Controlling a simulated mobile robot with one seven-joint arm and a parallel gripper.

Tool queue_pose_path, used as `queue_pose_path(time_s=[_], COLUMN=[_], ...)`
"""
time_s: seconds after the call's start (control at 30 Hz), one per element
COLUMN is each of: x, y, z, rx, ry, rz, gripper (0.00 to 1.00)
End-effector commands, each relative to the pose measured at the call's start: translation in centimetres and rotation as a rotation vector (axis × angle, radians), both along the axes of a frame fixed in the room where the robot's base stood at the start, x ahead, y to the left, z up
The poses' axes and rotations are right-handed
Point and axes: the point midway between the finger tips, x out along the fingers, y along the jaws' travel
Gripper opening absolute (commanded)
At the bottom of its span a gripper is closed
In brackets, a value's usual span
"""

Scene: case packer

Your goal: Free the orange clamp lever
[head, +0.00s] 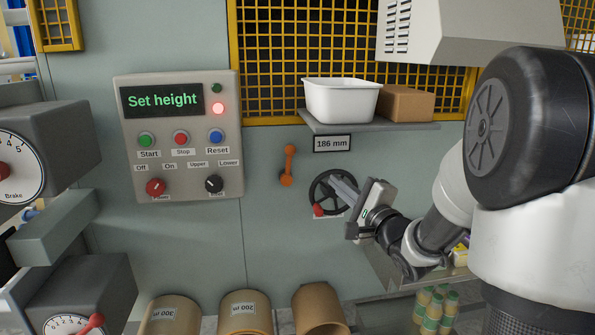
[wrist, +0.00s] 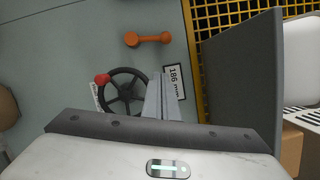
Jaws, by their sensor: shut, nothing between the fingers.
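The orange clamp lever (head: 288,165) is on the grey-green panel, above and left of the black handwheel (head: 324,184). It stands nearly upright in the head view, its rounder end at the bottom. In the wrist view the lever (wrist: 147,39) lies across the picture, above the handwheel (wrist: 126,92) with its red knob (wrist: 102,79). My gripper (head: 340,187) is shut and empty, in front of the handwheel's right side and to the lower right of the lever. It is apart from the lever. Its fingers (wrist: 163,98) hide part of the wheel.
A "186 mm" display (head: 332,143) sits above the handwheel. A shelf (head: 395,128) over it holds a white bin (head: 341,100) and a cardboard box (head: 405,103). The control panel (head: 180,125) on the left reads "Set height". Cardboard rolls (head: 319,308) stand below. The wall around the lever is clear.

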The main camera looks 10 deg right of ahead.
Motion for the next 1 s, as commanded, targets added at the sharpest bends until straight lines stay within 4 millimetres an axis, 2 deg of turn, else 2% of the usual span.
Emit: queue_pose_path(time_s=[0.4, 0.57, 0.67, 1.0], x=[-0.1, 0.7, 2.0, 8.9], y=[0.2, 0.5, 0.9, 2.9], z=[0.1, 0.1, 0.2, 0.9], rx=[0.050, 0.049, 0.048, 0.047], ry=[-0.017, -0.018, -0.017, -0.017], rz=[0.022, 0.023, 0.025, 0.024], gripper=[0.00, 0.00, 0.00, 0.00])
